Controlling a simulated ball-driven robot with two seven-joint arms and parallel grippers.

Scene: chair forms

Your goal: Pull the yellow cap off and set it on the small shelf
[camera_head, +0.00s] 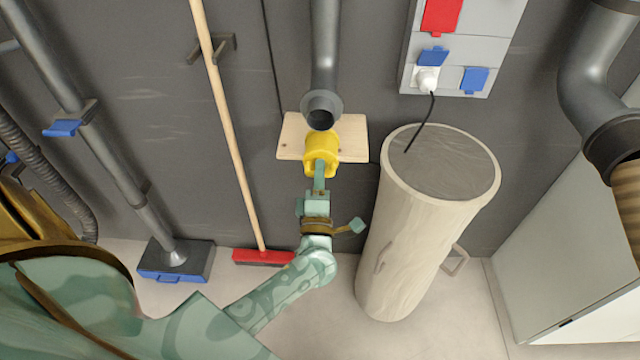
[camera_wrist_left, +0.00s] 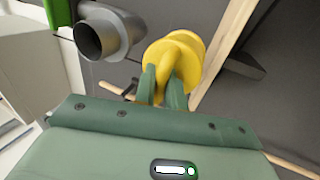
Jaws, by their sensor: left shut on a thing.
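The yellow cap (camera_head: 322,149) is held in my left gripper (camera_head: 320,172), whose fingers are shut on it. In the left wrist view the cap (camera_wrist_left: 181,58) shows at the fingertips (camera_wrist_left: 164,88). The grey pipe (camera_head: 322,98) comes down from above with its open end facing out, and it also shows in the left wrist view (camera_wrist_left: 100,38). The cap is apart from the pipe mouth, just below it in the head view. The small wooden shelf (camera_head: 291,139) is on the wall behind the cap, which partly hides it. My right gripper is not in view.
A pale cylinder (camera_head: 405,235) with a dark top stands to the right of the shelf. A wall panel (camera_head: 448,68) has a plug and cord. A broom (camera_head: 223,115) leans at left, its red head (camera_head: 262,257) on the floor. A metal duct (camera_head: 590,80) is at far right.

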